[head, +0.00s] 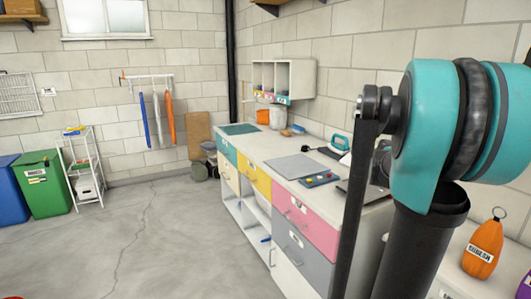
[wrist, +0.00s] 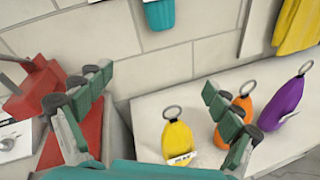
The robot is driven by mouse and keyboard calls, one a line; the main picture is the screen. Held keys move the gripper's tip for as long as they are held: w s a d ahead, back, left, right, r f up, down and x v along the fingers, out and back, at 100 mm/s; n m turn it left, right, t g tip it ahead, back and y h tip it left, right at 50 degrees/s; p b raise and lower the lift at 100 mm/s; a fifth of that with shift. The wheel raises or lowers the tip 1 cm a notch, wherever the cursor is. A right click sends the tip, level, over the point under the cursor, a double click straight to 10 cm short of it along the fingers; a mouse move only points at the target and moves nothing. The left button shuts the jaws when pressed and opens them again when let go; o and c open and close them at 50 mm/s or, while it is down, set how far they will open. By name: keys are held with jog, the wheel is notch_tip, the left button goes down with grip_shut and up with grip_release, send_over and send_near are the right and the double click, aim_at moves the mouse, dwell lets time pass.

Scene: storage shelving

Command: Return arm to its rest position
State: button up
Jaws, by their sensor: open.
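My arm stands large at the right of the head view as a teal and black joint (head: 425,110) with a dark link below it. My gripper (wrist: 157,84) shows in the wrist view with its two teal fingers spread wide and nothing between them. Past the fingers, a yellow ring-topped item (wrist: 178,140) stands on a pale surface. An orange one (wrist: 243,104) and a purple one (wrist: 283,104) stand to its right, the orange partly behind the right finger. My gripper's fingers are not visible in the head view.
A long counter (head: 240,144) with coloured drawers runs along the right wall. An orange ring-topped item (head: 483,250) stands at the lower right. Blue and green bins (head: 44,185) and a white rack (head: 84,165) stand at left. The floor between is clear. A red object (wrist: 38,90) lies left in the wrist view.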

jog(key=s+a+f+m+t+y, duration=0.1)
jog(key=s+a+f+m+y, duration=0.3)
jog(key=a+f, duration=0.5)
jog(key=s+a+f+m+y, duration=0.1)
jog(key=a+f+m+y, duration=0.3)
jog(key=a+f, duration=0.5)
jog(key=s+a+f+m+y, duration=0.3)
jog(key=s+a+f+m, duration=0.1)
jog(key=a, duration=0.6)
jog(key=s+a+f+m+y, duration=0.4)
jog(key=s+a+f, duration=0.3)
jog(key=a+f, duration=0.2)
jog(key=shift+a+m+g, duration=0.3)
jog(key=shift+a, duration=0.8)
